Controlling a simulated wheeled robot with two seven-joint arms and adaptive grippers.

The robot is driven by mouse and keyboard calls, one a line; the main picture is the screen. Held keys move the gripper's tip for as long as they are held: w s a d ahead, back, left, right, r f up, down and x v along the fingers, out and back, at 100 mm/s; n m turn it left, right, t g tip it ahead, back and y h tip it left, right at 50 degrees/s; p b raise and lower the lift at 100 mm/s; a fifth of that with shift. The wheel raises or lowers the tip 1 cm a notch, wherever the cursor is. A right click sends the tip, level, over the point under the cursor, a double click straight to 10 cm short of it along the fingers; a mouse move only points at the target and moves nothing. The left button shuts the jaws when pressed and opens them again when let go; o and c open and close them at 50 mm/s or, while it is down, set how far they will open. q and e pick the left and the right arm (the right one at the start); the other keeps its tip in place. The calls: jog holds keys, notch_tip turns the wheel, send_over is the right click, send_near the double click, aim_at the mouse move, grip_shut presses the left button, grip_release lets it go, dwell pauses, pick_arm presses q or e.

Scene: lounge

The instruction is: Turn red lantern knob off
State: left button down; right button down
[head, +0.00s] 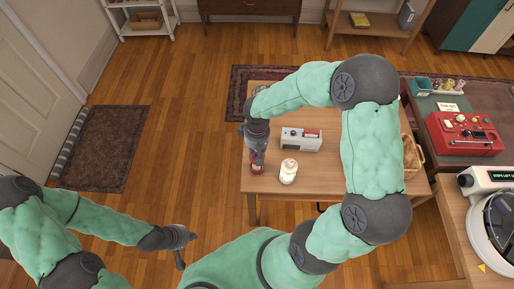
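A small red object, seemingly the red lantern (256,169), stands near the left edge of the wooden table (325,182). My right gripper (257,160) is directly over it, pointing down, and hides most of it. Its knob does not show, and I cannot tell whether the fingers touch it or are closed. A cream lantern or jar (288,173) stands upright just to the right of the red object. My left gripper (181,255) hangs over the bare floor at lower left, away from the table. Its finger opening is too unclear to judge.
A grey-white radio-like box (301,140) is on the table behind the cream lantern. My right arm arches over the table and hides its right part, with a wicker basket (411,157) beyond. A red device (464,135) sits on the side table. Floor at left is open.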

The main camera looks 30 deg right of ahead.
jog(key=shift+n+p, duration=0.45)
jog(key=shift+n, duration=0.75)
jog(key=c, duration=1.1)
grip_release()
notch_tip(320, 180, up, 12)
